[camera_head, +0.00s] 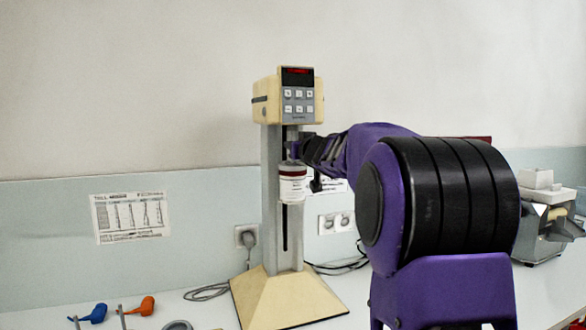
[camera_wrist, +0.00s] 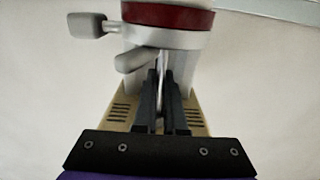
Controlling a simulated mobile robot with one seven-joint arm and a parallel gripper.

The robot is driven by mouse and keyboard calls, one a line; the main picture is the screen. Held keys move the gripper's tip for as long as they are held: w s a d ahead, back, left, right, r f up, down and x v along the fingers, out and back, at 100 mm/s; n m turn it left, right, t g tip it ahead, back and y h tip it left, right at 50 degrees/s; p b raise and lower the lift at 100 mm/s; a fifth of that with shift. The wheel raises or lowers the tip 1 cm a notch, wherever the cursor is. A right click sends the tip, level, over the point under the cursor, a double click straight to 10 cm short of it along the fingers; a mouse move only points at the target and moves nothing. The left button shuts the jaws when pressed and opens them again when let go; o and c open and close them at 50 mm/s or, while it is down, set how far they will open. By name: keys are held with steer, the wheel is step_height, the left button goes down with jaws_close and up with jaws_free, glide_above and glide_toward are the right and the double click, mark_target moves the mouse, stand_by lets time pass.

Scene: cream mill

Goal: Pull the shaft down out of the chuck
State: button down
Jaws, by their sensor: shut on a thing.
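The mill stands upright on the bench, with a cream head (camera_head: 283,98) on a grey column (camera_head: 270,215). My gripper (camera_head: 298,149) is just below the head and above a white vessel with a dark red band (camera_head: 292,187). In the wrist view my gripper (camera_wrist: 161,76) has its two dark fingers closed around the thin metal shaft (camera_wrist: 161,62). The vessel's red band (camera_wrist: 168,15) and grey clamp ring (camera_wrist: 165,38) also show there. The chuck is not clearly visible; my fingers and arm cover that area.
A grey knob (camera_wrist: 87,25) sticks out beside the clamp ring. The sloped cream base (camera_head: 282,296) stands on the white bench. Blue (camera_head: 95,313) and orange (camera_head: 143,305) tools lie at the front left. Another machine (camera_head: 545,215) stands at the right. A cable (camera_head: 205,292) lies behind.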

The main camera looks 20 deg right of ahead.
steer(key=c, duration=0.5)
jaws_free()
steer(key=s, duration=0.8)
stand_by(0.6)
stand_by(0.4)
